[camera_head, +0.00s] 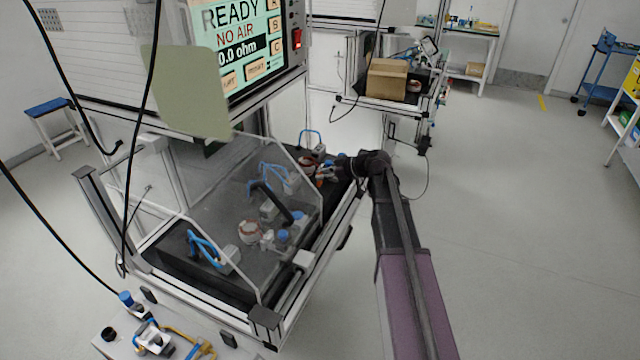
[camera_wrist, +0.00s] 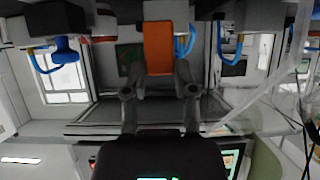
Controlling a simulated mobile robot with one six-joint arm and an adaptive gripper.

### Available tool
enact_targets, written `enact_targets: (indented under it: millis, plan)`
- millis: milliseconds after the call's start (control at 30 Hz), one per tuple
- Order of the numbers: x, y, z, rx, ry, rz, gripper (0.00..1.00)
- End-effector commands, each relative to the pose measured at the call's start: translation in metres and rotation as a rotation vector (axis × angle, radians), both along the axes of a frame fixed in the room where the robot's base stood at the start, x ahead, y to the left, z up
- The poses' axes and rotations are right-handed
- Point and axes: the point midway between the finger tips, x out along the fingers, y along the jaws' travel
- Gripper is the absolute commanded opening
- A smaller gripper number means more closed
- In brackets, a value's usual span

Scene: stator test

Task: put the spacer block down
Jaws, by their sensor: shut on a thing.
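The spacer block, an orange block (camera_wrist: 158,48), is between the two fingers of my gripper (camera_wrist: 159,76) in the wrist view. The fingers are shut on its sides, and its far end stands out beyond them. In the head view my gripper (camera_head: 334,171) is at the far right part of the test bench's dark top (camera_head: 180,262), beside the fixtures there. The block is very small in that view. I cannot tell whether its underside touches anything.
A clear guard (camera_head: 225,195) stands over the bench's near part. Blue-hosed fixtures (camera_head: 205,247) and a copper-and-white stator (camera_head: 249,232) sit behind it. A screen (camera_head: 240,40) reading READY, NO AIR hangs above. A cardboard box (camera_head: 387,79) stands on a further bench.

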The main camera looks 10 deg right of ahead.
Motion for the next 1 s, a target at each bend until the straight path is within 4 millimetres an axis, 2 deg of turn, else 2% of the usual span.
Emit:
enact_targets:
  millis: [267,467,733,1000]
  plan:
    - [0.000,0.000,0.000,0.000,0.000,0.000,0.15]
    - [0.009,0.012,-0.002,0.000,-0.001,0.000,0.15]
    - [0.007,0.010,-0.029,-0.001,-0.001,-0.002,0.15]
    - [0.007,0.009,-0.037,0.001,-0.001,-0.002,0.15]
